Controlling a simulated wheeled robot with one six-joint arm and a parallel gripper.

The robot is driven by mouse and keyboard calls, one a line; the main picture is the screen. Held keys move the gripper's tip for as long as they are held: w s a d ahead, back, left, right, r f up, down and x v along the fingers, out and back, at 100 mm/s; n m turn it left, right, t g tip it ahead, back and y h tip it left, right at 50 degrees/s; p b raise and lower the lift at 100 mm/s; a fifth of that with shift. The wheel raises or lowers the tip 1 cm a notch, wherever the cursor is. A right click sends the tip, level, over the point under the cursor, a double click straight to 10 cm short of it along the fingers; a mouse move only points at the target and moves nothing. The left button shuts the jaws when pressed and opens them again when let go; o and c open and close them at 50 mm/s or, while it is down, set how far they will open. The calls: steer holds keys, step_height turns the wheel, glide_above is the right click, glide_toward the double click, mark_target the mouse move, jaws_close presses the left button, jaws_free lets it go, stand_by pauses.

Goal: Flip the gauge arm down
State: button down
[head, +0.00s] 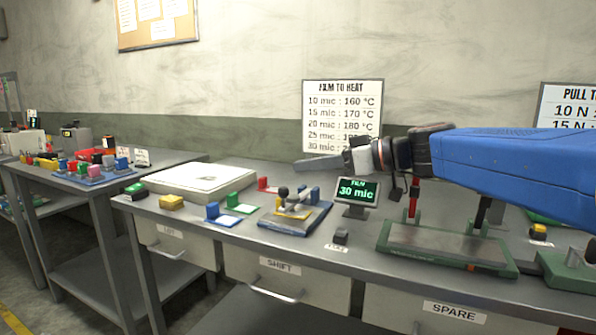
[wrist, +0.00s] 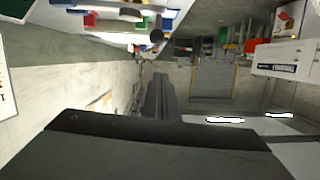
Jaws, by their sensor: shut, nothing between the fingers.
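The gauge appears to be the small device (head: 296,218) with a grey plate, blue posts, a yellow part and a dark round knob (head: 283,191), on the bench in the head view. Whether its arm is up or down is too small to tell. A display (head: 358,191) beside it reads "FILM 30 mic". My gripper (head: 318,163) is shut and empty, above and behind the gauge, pointing left and apart from it. In the wrist view, my shut fingers (wrist: 160,95) reach into the middle, with the bench's coloured items along the top edge.
A green-framed plate device (head: 445,250) stands right of the display under my arm. A white flat box (head: 187,180) and small coloured blocks lie to the left. A small dark block (head: 340,236) sits at the front. A heat chart (head: 342,105) hangs behind.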

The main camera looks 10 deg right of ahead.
steer(key=v, duration=0.6)
steer(key=shift+s, duration=0.1)
stand_by(0.6)
